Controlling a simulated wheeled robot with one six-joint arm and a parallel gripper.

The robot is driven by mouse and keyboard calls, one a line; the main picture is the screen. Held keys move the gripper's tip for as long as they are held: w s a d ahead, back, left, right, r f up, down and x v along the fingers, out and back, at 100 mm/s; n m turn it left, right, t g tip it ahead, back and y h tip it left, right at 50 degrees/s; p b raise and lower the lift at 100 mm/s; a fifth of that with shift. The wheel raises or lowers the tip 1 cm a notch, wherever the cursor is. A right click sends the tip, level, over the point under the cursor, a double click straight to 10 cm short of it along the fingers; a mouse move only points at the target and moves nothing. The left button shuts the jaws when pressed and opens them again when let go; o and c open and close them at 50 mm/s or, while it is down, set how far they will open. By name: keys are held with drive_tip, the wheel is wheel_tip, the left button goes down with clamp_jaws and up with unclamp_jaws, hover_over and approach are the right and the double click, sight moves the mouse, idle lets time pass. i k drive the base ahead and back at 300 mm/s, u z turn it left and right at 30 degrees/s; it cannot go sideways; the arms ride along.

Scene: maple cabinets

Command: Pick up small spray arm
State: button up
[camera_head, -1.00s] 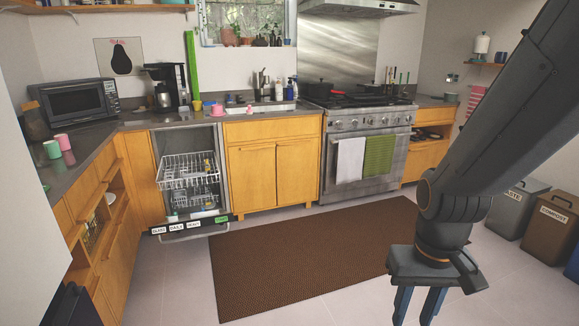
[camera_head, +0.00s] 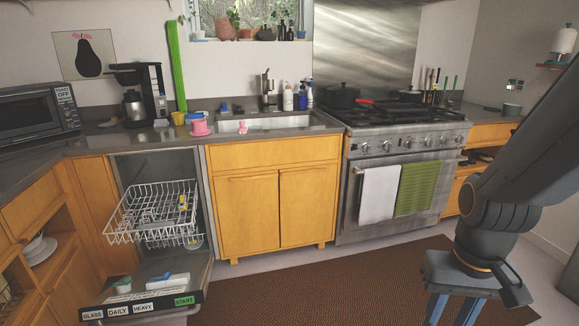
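I cannot single out the small spray arm for certain. The open dishwasher stands at the left, with its door (camera_head: 145,300) lowered. Its white wire rack (camera_head: 150,212) is pulled out and holds small items too small to tell apart. A blue and white item (camera_head: 168,281) and a green and white item (camera_head: 118,283) lie on the lowered door. My gripper (camera_head: 453,312) hangs at the lower right over the brown mat, well away from the dishwasher. Its two blue fingers are apart with nothing visible between them; their tips are cut off by the frame edge.
The brown mat (camera_head: 330,290) covers open floor before the sink cabinet (camera_head: 262,205) and stove (camera_head: 405,185). Left drawers (camera_head: 35,215) border the dishwasher.

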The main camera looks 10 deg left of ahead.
sight(183, 202)
drive_tip(key=u, duration=0.3)
drive_tip(key=i, duration=1.8)
drive_tip(key=u, duration=1.05)
drive_tip(key=i, duration=1.85)
drive_tip(key=u, duration=0.3)
